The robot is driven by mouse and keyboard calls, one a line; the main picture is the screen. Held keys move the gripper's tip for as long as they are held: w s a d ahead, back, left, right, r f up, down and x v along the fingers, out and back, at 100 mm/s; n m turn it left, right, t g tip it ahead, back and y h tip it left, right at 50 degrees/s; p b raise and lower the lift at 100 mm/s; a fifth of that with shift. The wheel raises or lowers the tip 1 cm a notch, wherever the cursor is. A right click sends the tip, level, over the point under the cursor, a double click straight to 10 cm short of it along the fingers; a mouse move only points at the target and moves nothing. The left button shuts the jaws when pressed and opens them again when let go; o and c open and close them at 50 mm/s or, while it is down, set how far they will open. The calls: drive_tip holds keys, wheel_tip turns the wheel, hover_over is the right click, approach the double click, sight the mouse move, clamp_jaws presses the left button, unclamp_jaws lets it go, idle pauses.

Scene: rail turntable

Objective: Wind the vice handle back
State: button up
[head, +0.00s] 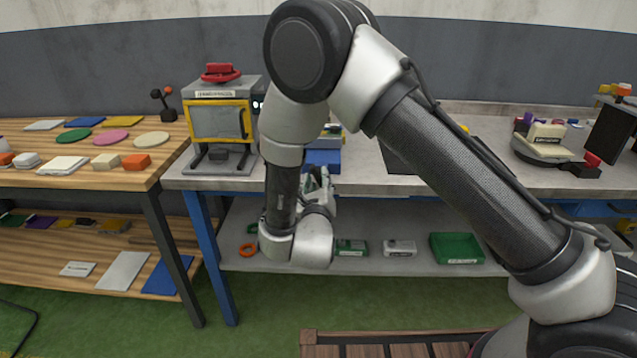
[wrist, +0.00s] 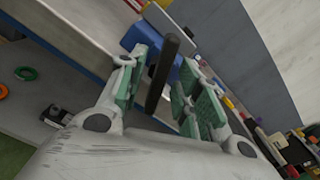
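The blue vice (head: 322,160) stands at the front edge of the grey workbench, partly hidden by my arm in the head view. It also shows in the wrist view (wrist: 175,72) behind my fingers. A black bar, which looks like the vice handle (wrist: 163,72), stands between my fingertips in the wrist view. My gripper (wrist: 168,88) is open around the bar, with green pads on both sides and gaps visible between pads and bar. In the head view my gripper (head: 318,184) is small and partly covered by my wrist.
A grey machine with a yellow frame (head: 219,120) and red knob stands left of the vice. A turntable (head: 541,150) is at the right. The shelf below holds a green tray (head: 470,248), small boxes and an orange ring (head: 248,250). A wooden table (head: 165,165) adjoins at left.

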clamp_jaws()
